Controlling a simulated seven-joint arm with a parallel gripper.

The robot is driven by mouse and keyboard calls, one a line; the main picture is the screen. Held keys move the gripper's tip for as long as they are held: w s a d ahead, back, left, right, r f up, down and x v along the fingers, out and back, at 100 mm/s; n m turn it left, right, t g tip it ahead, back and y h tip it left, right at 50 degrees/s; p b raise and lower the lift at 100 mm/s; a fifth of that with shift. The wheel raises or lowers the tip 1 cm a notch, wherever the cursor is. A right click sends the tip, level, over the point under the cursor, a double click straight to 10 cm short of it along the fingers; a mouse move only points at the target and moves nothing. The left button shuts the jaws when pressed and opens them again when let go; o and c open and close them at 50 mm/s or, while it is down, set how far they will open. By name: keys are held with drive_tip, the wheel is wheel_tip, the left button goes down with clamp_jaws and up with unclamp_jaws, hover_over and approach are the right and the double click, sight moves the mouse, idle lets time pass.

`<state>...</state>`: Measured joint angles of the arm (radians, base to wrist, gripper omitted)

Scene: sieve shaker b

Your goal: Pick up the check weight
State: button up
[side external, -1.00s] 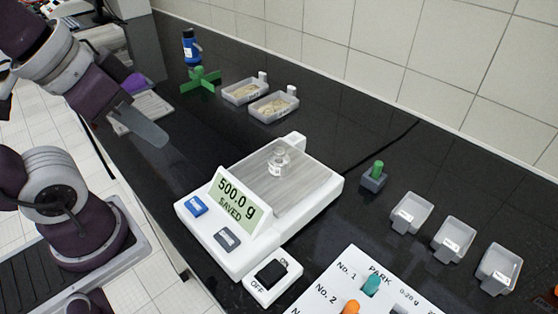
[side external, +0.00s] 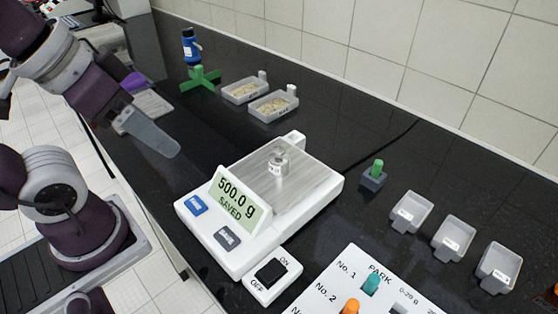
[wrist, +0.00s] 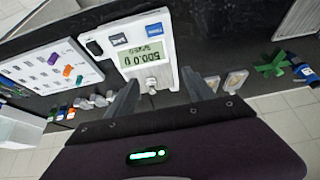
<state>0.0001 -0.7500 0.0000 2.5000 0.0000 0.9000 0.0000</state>
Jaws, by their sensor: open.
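The check weight (side external: 279,160) is a small silvery cylinder with a knob on top. It stands upright on the steel pan (side external: 305,185) of a white balance (side external: 262,250), whose display reads 500.0 g SAVED. In the wrist view the weight (wrist: 151,82) shows between the two fingers. My gripper (side external: 172,152) is to the left of the balance in the side view, apart from the weight. In the wrist view my gripper (wrist: 160,79) is open, its fingers spread and nothing held.
An ON/OFF switch box (side external: 272,281) sits by the balance. A pegboard marked PARK (side external: 372,262) is in front at right. Empty trays (side external: 453,238) and a green-knobbed block (side external: 373,178) lie right. Filled trays (side external: 272,106), a green cross (side external: 199,79) and a blue bottle (side external: 192,46) stand behind.

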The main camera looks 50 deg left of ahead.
drive_tip(key=w+d+f+n+g+h, duration=0.3)
drive_tip(key=w+n+g, duration=0.1)
drive_tip(key=n+g, duration=0.1)
drive_tip(key=n+h, duration=1.1)
drive_tip(key=n, duration=0.2)
approach(284, 159)
drive_tip(key=shift+g, duration=0.4)
drive_tip(key=x, duration=0.4)
drive_tip(key=shift+w+d+r, duration=0.15)
drive_tip(key=shift+w+d, duration=0.2)
drive_tip(key=shift+w, duration=0.05)
drive_tip(key=shift+w+f+h, duration=0.2)
drive_tip(key=shift+f+h, duration=0.1)
drive_tip(key=x, duration=0.6)
drive_tip(key=shift+s+d+f, duration=0.25)
drive_tip(key=shift+s+d, duration=0.1)
drive_tip(key=shift+s, duration=0.05)
clamp_jaws()
